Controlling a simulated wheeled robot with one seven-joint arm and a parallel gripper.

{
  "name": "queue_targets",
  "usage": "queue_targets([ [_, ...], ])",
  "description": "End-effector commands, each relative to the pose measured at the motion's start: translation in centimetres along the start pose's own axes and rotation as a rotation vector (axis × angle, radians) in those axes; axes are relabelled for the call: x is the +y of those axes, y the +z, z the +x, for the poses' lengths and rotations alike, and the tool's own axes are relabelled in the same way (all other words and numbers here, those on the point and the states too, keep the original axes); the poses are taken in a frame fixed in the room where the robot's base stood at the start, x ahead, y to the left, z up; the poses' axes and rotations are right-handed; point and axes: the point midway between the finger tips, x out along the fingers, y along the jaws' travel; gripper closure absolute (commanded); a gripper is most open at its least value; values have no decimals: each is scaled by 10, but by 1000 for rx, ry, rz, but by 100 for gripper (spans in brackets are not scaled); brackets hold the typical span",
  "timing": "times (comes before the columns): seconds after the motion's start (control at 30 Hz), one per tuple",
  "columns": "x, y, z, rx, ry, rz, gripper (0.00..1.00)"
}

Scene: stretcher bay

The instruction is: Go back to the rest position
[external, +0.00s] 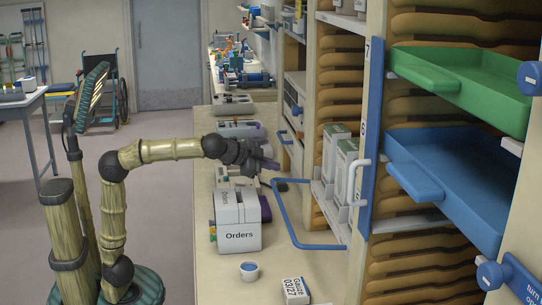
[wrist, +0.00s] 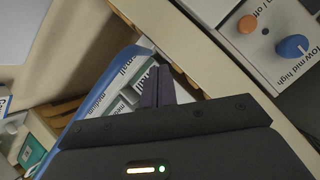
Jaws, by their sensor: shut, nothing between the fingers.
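My gripper (external: 270,158) is shut and empty. It is held out over the counter, in front of the shelf unit and above and behind the white Orders box (external: 236,220). In the wrist view, the two dark fingers (wrist: 157,87) lie together, with white and green labelled boxes (wrist: 118,100) behind them. A blue rail (wrist: 97,82) runs beside those boxes. I cannot tell whether the fingers touch anything there. My arm reaches rightward from its base at the left of the external view.
A blue bar handle (external: 290,235) juts over the counter (external: 212,280). Green (external: 470,85) and blue (external: 455,180) trays stick out at the right. A small cup (external: 249,270) and a gauze box (external: 295,290) stand in front. A wheelchair (external: 112,90) is behind; open floor lies left.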

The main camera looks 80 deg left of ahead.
Motion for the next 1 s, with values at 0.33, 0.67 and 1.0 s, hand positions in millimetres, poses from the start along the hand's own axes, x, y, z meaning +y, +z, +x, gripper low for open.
queue_targets([
  [0.33, -21, 46, 8, -191, 82, 24, 100],
  [0.67, -32, 106, -5, -371, 169, 15, 100],
  [1.0, -38, 163, -46, -541, 258, -21, 100],
])
